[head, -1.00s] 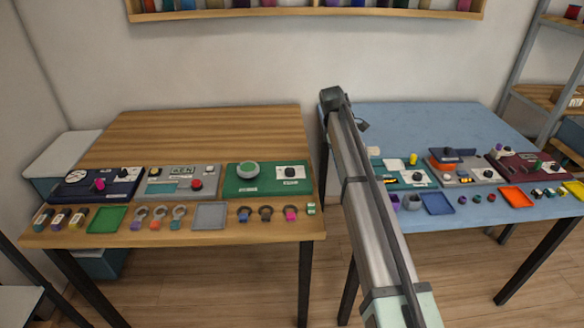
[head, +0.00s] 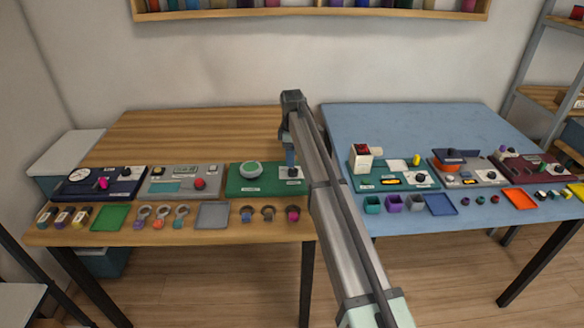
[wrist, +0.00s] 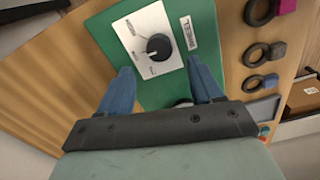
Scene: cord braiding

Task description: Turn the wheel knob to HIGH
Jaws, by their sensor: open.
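The black knob (wrist: 159,47) sits on a white plate (wrist: 137,28) on the green panel (wrist: 101,37) in the wrist view. A pale mark shows on the knob's lower-left side. In the head view my gripper (head: 291,166) partly covers the plate.
A grey panel (head: 158,184) and a dark blue panel (head: 75,186) stand left on the wooden table (head: 190,130). Rings, a grey tray (head: 212,216) and a green tray (head: 109,218) lie along its front. The blue table (head: 400,125) at right holds more panels.

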